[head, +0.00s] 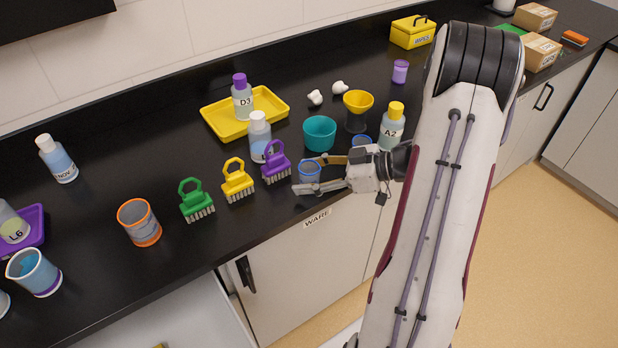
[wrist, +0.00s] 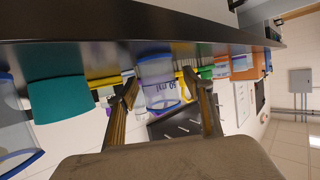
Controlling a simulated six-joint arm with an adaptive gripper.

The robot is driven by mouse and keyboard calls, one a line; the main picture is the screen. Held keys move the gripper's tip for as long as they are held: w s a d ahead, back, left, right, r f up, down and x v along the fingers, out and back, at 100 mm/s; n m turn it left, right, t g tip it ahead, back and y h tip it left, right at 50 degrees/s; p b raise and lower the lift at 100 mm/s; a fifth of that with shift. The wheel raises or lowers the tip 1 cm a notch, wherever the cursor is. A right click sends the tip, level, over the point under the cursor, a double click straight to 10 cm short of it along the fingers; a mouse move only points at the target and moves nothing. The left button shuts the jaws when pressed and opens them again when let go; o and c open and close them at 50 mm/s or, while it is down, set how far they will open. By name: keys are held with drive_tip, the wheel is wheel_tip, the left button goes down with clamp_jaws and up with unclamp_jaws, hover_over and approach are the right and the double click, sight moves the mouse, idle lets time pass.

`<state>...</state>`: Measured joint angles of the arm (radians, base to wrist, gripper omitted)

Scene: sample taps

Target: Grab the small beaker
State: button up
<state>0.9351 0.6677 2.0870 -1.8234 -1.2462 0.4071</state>
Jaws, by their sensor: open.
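A small clear beaker (head: 310,173) with a blue rim stands upright on the black counter near its front edge. In the wrist view the beaker (wrist: 158,82) appears upside down, has "50 ml" printed on it and shows between the two fingers. My gripper (head: 309,174) is open and low over the counter, reaching in from the right with a finger on either side of the beaker. Its fingers (wrist: 163,92) also frame the beaker in the wrist view. I cannot tell whether either finger touches it. A second blue-rimmed vessel (head: 361,141) is partly hidden behind my gripper.
A purple brush (head: 276,163) stands just left of the beaker, with a yellow brush (head: 237,181) beyond. A teal bowl (head: 319,133) stands behind, and bottle A2 (head: 392,127) is behind the wrist. The counter's front edge is close.

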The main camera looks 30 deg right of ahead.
drive_tip(key=c, duration=0.9)
drive_tip(key=shift+r, duration=0.15)
drive_tip(key=shift+r, duration=4.9)
